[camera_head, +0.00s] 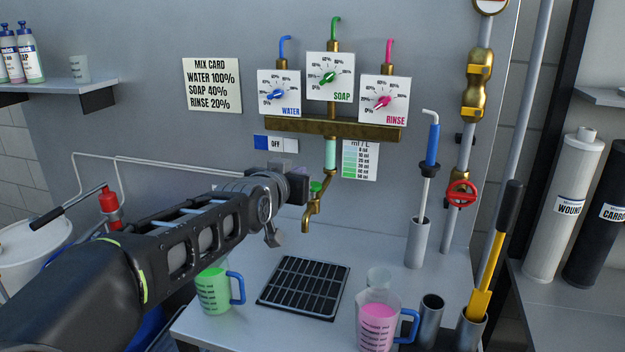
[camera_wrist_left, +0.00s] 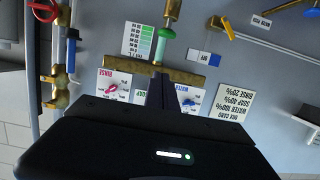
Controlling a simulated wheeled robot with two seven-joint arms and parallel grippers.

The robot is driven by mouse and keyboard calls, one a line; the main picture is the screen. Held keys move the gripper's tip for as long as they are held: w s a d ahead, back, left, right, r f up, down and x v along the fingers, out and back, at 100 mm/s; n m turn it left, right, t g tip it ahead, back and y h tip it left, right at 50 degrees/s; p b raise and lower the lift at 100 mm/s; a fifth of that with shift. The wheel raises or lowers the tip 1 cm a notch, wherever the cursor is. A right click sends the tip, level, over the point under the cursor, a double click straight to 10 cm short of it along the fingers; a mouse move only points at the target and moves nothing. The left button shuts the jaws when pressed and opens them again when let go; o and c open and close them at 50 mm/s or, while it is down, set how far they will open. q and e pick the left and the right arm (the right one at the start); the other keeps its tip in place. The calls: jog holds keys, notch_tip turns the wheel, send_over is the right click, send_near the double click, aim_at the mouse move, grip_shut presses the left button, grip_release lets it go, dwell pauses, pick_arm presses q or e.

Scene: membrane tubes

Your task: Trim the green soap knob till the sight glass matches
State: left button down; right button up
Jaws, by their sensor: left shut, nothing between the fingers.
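The green soap knob (camera_head: 328,78) is on the middle, highest dial plate of the brass manifold. In the left wrist view the soap plate (camera_wrist_left: 143,97) is mostly hidden behind my gripper. The sight glass (camera_head: 330,152), a pale green tube, hangs below the manifold and also shows in the left wrist view (camera_wrist_left: 160,52). A shade chart (camera_head: 360,160) of green bands is beside it. The mix card (camera_head: 210,85) reads water 100%, soap 40%, rinse 20%. My left gripper (camera_head: 304,190) is shut and empty, below the manifold beside the tap. My right gripper is out of view.
The blue water knob (camera_head: 277,95) and pink rinse knob (camera_head: 382,102) flank soap. A brass tap (camera_head: 308,215) is close to my gripper. Below are a drain grate (camera_head: 303,287), a green jug (camera_head: 213,290) and a pink jug (camera_head: 376,322). An OFF switch (camera_head: 275,143) is on the wall.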

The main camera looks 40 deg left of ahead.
pick_arm(q)
jog(key=p+x, duration=0.2)
jog(key=x, duration=0.1)
jog(key=f+p+x, duration=0.1)
jog(key=p+x, duration=0.1)
jog(key=x, duration=0.2)
jog(key=f+p+x, duration=0.1)
jog(key=x, duration=0.2)
jog(key=shift+a+f+p, duration=0.1)
jog(key=shift+f+p, duration=0.25)
jog(key=shift+p, duration=0.05)
jog(key=shift+f, duration=0.65)
